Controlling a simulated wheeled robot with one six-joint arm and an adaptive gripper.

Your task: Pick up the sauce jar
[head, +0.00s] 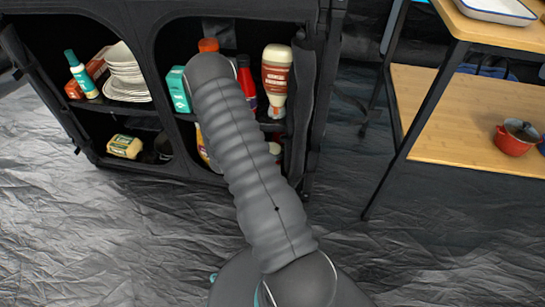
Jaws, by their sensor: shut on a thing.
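I cannot make out the sauce jar for certain. My grey ribbed arm reaches into the right section of the black fabric cabinet (150,22) and hides much of its shelves. My gripper is hidden behind the arm, so its fingers and whatever lies between them do not show. An orange cap (208,45) shows just above the arm's far end; its body is hidden. A small, partly covered item (274,148) sits on the lower right shelf, too little seen to name.
A red bottle (247,84), a cream bottle with a red-brown label (275,82) and a teal box (178,90) stand on the upper right shelf. Stacked white dishes (126,76) fill the left. A wooden table (455,125) with a red pot (513,141) stands right.

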